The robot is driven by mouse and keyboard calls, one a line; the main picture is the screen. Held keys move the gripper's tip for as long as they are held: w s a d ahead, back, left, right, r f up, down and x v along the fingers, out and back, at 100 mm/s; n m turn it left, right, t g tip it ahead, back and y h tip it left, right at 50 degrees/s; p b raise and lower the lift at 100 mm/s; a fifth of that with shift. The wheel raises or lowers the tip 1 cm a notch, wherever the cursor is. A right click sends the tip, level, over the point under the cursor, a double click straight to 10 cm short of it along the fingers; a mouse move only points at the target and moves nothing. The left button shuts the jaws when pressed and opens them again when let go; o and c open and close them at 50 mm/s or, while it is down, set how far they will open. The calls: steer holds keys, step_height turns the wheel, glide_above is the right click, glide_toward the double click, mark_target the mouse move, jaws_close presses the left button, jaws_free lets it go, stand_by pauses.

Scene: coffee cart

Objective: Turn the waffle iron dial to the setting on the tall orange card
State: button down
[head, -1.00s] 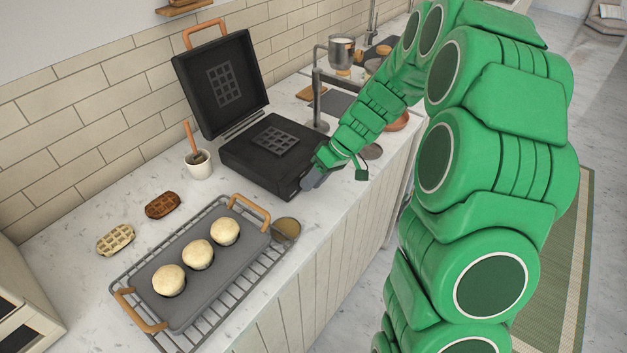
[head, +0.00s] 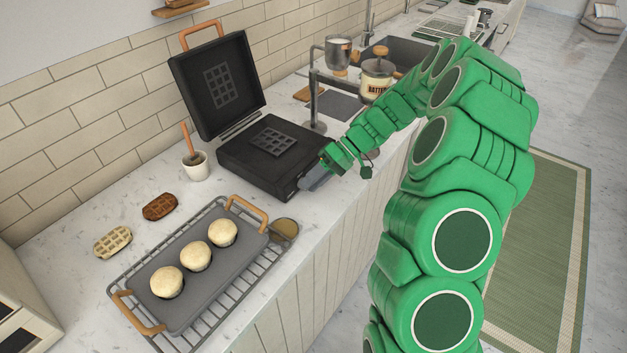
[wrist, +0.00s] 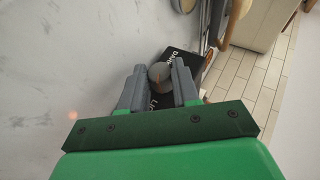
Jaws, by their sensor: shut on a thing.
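The black waffle iron (head: 262,178) stands open on the counter, its lid (head: 215,85) tilted back toward the tiled wall. My gripper (head: 312,183) is at the iron's front right corner. In the wrist view, my gripper (wrist: 159,88) has its two grey fingers on either side of a round grey dial (wrist: 160,72) and is shut on it. The black front panel (wrist: 184,62) around the dial has white lettering, partly hidden by the fingers. The dial's setting cannot be read. I see no tall orange card in either view.
A griddle tray (head: 185,290) with three pale round cakes sits on a wire rack in front. A white cup (head: 196,168), a brown waffle (head: 160,207) and a pale waffle (head: 113,241) lie to the left. A labelled jar (head: 376,80) stands behind my arm.

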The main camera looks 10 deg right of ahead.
stand_by(0.3)
steer(key=c, duration=0.8)
jaws_free()
step_height(320, 180, up, 4)
steer(key=shift+f, duration=0.25)
steer(key=shift+s+d+r, duration=0.2)
steer(key=shift+s+r, duration=1.4)
steer(key=shift+s, duration=0.7)
steer(key=shift+s+d+r, duration=0.15)
steer(key=shift+s+r, duration=1.4)
steer(key=shift+s, duration=0.8)
steer(key=shift+s+d+r, duration=0.2)
steer(key=shift+s+r, duration=1.4)
steer(key=shift+s, duration=0.7)
